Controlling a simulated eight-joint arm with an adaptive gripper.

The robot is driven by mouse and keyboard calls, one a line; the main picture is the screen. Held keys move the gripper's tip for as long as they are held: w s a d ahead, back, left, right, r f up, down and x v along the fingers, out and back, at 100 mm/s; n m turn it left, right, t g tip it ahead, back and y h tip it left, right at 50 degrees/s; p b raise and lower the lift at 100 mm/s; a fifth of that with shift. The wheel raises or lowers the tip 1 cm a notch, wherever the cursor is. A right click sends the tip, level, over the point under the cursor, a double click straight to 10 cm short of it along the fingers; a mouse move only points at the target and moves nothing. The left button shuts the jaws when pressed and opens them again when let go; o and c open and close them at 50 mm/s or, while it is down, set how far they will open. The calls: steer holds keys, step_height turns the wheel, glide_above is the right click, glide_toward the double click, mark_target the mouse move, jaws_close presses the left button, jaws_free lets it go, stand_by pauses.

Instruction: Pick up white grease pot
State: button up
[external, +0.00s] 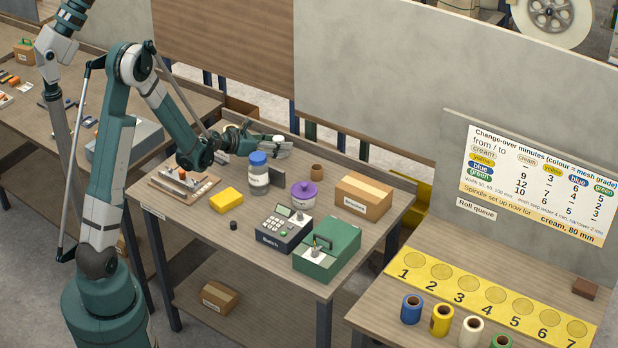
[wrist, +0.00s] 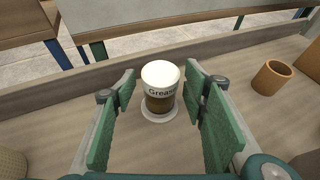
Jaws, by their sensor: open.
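The grease pot (wrist: 160,75) has a white lid and a brown lower body with a "Grease" label. In the wrist view it stands upright on a pale round base, ahead of and between my green-padded fingers. My gripper (external: 277,147) is open, with a finger on each side of the pot and visible gaps to it. In the external view my gripper reaches over the back of the workbench, and the pot's white lid (external: 279,138) shows among the fingers. The rest of the pot is hidden there.
A small brown cup (wrist: 271,77) stands right of the pot. A blue-lidded jar (external: 258,172), a purple-lidded pot (external: 304,194) and a cardboard box (external: 363,197) stand nearby. A raised ledge (wrist: 60,92) runs behind the pot.

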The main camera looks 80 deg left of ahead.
mark_target(280, 139)
steer(key=shift+c, duration=0.6)
steer(key=c, duration=0.9)
steer(key=shift+r, duration=0.1)
steer(key=shift+r+p, duration=1.35)
steer(key=shift+r, duration=3.55)
